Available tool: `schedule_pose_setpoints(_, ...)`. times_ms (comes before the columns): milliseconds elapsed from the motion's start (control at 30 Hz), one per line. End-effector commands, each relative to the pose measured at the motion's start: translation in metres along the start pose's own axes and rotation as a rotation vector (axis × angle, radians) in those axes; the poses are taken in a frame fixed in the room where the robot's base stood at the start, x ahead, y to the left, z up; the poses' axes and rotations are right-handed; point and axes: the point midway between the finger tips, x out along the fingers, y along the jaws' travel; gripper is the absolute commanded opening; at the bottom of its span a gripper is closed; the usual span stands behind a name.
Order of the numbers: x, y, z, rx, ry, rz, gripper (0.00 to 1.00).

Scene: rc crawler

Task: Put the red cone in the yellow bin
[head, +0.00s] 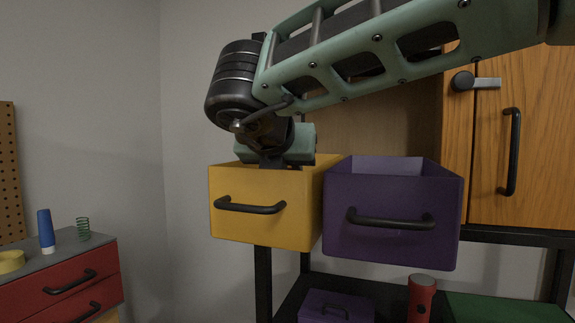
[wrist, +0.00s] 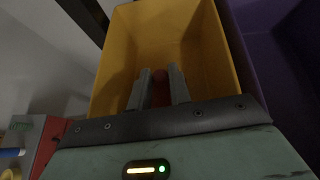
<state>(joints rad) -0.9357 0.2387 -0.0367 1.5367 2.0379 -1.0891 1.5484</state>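The yellow bin (head: 262,205) is an open, drawer-like box with a black handle, at the centre of the head view. It fills the upper middle of the wrist view (wrist: 195,40). My gripper (wrist: 160,72) points down into its open top; the bin's front wall hides the fingertips in the head view. In the wrist view a dark red piece, which looks like the red cone (wrist: 160,90), fills the gap between the two grey fingers. The fingers appear shut on it. Its full shape is hidden, and the bin floor around it looks bare.
A purple bin (head: 390,210) stands right beside the yellow one. A wooden cabinet (head: 530,150) is at the right. Below are a purple box (head: 335,306), a red flashlight (head: 421,298) and a green case (head: 505,308). A red drawer unit (head: 60,280) stands left.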

Motion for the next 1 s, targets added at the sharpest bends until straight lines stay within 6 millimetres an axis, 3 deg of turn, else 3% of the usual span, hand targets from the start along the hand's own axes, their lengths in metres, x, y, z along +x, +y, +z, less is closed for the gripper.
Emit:
schedule_pose_setpoints(33,0.001,0.000,-0.001,-0.001,0.002,-0.001,0.31)
schedule_pose_setpoints(100,0.001,0.000,-0.001,-0.001,0.002,-0.001,0.42)
schedule_pose_setpoints(467,-0.006,0.000,-0.001,0.000,0.001,0.000,0.42)
schedule_pose_setpoints(1000,-0.103,0.001,-0.002,0.000,0.001,0.001,0.42)
